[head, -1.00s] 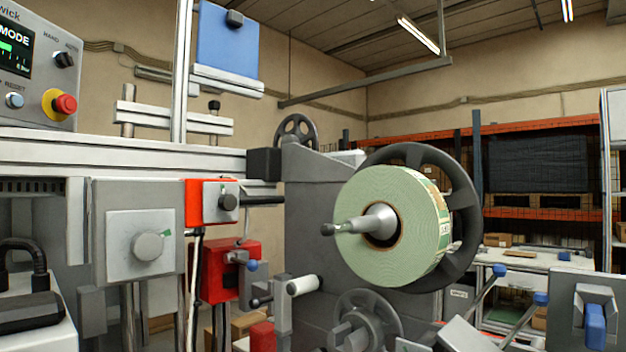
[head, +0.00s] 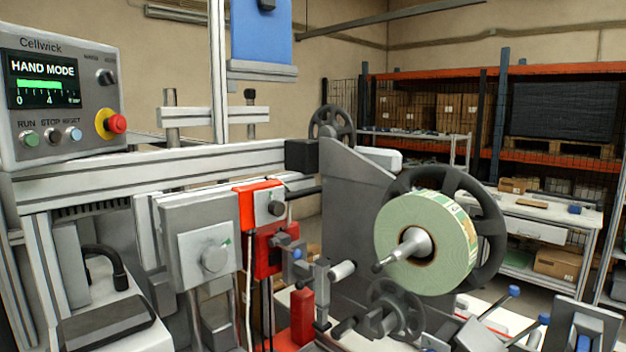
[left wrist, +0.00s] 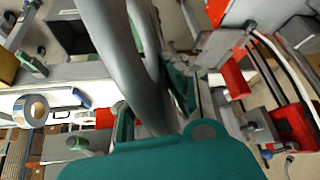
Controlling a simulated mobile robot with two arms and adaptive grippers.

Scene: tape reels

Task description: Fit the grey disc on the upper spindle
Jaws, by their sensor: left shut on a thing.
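A metal spindle (head: 416,246) sticks out through a pale green label roll (head: 445,225) on the machine in the head view. A dark spoked disc (head: 487,215) stands upright behind the roll. Lower down is a smaller dark spoked wheel (head: 396,312). In the left wrist view my left gripper (left wrist: 150,108), with teal fingers, is shut on the grey disc (left wrist: 122,55). Only curved parts of this disc show; the rest is cut off by the frame. Neither gripper shows in the head view, so the held disc's distance from the spindle cannot be told.
A control panel (head: 60,90) stands at the left, and red and grey units (head: 262,205) sit left of the roll. A white table (head: 545,215) and orange racking (head: 540,75) are behind.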

